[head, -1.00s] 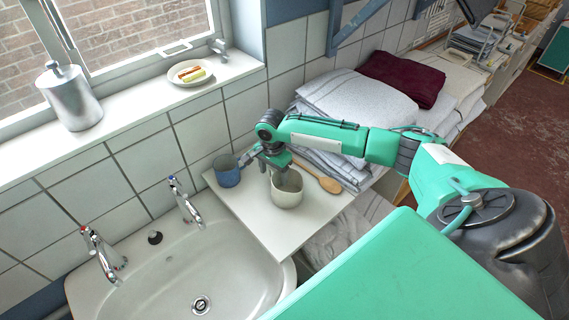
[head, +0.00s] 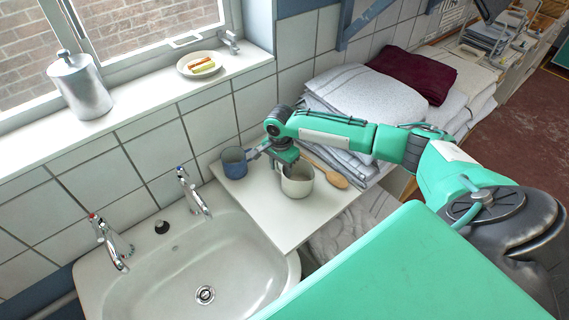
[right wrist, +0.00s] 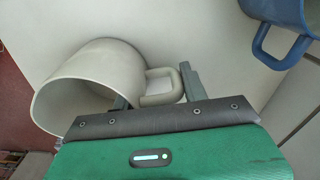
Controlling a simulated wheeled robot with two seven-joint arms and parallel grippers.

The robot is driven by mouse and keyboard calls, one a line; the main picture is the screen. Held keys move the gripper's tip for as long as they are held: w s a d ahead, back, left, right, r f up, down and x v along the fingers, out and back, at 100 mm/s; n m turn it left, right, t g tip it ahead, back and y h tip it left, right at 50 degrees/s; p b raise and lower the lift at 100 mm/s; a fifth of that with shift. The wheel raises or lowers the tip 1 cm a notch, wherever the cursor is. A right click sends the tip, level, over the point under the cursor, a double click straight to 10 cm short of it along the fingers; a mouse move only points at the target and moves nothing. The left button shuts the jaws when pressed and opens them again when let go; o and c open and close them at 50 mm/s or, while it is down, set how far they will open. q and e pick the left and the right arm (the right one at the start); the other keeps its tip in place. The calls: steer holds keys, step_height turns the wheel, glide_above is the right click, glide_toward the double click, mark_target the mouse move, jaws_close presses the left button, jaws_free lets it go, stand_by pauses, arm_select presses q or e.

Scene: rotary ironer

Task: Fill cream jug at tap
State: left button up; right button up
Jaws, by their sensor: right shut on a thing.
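The cream jug (head: 297,186) is on or just above the white shelf board (head: 262,212) beside the basin; I cannot tell whether it touches. My right gripper (head: 284,168) is at its back-left side. In the right wrist view the jug (right wrist: 92,85) lies left of the jaws, and my right gripper (right wrist: 155,90) is shut on its handle (right wrist: 162,87). Two taps stand at the basin (head: 160,262): a red-marked tap (head: 112,245) on the left and a blue-marked tap (head: 194,192) nearer the jug. My left gripper is out of view.
A blue mug (head: 234,163) stands close to the left of my right gripper. A wooden spoon (head: 332,176) lies right of the jug. Folded towels (head: 370,98) are piled behind my right arm. A tiled wall (head: 152,145) runs behind the taps.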

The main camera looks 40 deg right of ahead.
step_height(320, 180, up, 20)
steer(key=b, duration=0.3)
steer(key=shift+b, duration=0.4)
